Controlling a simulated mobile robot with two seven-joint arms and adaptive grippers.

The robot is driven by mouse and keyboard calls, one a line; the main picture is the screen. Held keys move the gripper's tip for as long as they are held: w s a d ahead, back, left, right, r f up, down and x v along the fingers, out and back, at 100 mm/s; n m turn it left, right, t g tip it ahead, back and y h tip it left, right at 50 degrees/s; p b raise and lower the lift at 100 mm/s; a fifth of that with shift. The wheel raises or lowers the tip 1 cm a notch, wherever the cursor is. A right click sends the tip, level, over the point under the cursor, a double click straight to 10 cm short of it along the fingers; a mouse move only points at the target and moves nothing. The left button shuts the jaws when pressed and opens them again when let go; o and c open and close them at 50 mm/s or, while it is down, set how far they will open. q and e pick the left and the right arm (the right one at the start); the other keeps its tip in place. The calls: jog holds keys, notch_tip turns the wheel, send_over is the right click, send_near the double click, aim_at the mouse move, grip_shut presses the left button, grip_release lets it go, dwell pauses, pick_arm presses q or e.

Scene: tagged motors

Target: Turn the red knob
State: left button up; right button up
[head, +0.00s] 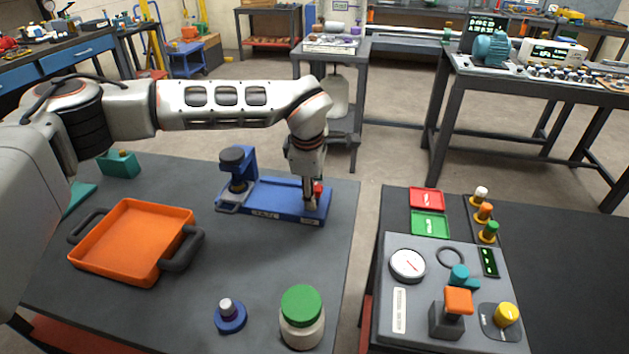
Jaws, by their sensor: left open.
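The red knob (318,187) sits at the right end of a blue fixture (277,200) on the left dark table. Only a small part of it shows, because my left gripper (312,195) covers most of it. My left gripper points down at the knob from above, with its fingers open and very close around or beside it. I cannot tell whether the fingers touch the knob. My right gripper is not in view.
An orange tray (130,278) with dark handles lies left of the fixture. A green-lidded jar (302,318) and a blue base with a white-topped knob (229,316) stand in front. A grey control panel (420,315) is on the right table, across a gap.

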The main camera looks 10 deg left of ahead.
pick_arm(q)
jog(key=shift+r, duration=0.2)
jog(key=c, duration=1)
jog(key=shift+o, duration=0.2)
jog(key=shift+r+n+y+p, duration=0.15)
jog(key=shift+n+y+p, duration=0.15)
jog(key=shift+n+p, duration=0.55)
jog(key=n, duration=0.3)
jog(key=shift+d+y, duration=0.15)
jog(key=shift+y, duration=0.25)
jog(key=n+g+y+p, duration=0.1)
jog(key=n, duration=0.4)
jog(key=shift+w, duration=0.2)
jog(key=n, duration=0.2)
jog(key=n+g, duration=0.1)
jog(key=shift+d+f+n+y, duration=0.1)
jog(key=shift+f+n+y, duration=0.15)
jog(key=shift+y, duration=0.15)
jog(key=shift+n+g, duration=0.3)
jog(key=shift+n, duration=0.6)
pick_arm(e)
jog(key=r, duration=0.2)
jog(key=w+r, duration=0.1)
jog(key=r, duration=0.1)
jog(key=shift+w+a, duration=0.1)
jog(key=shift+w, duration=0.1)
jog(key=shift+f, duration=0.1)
